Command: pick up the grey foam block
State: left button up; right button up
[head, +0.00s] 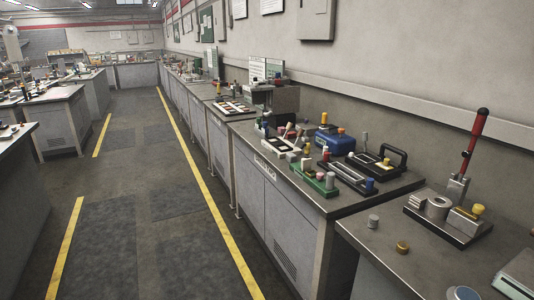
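I cannot pick out a grey foam block with certainty in the head view. A small light grey stacked piece (416,202) sits at the left of a dark fixture plate on the nearest bench, but I cannot tell its material. A small grey cylinder (373,222) and a brass-coloured cylinder (402,247) stand apart on the bench top in front of that fixture. Neither of my grippers shows in the view.
The nearest bench (385,262) is at lower right. Its fixture has a tall red-handled lever (475,138). The bench behind holds a green tray (315,180), a blue box (332,138) and black fixtures. The floor aisle (145,200) at left is clear.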

aim_at(290, 158)
jog(key=i+u, duration=0.3)
jog(key=i, duration=1.15)
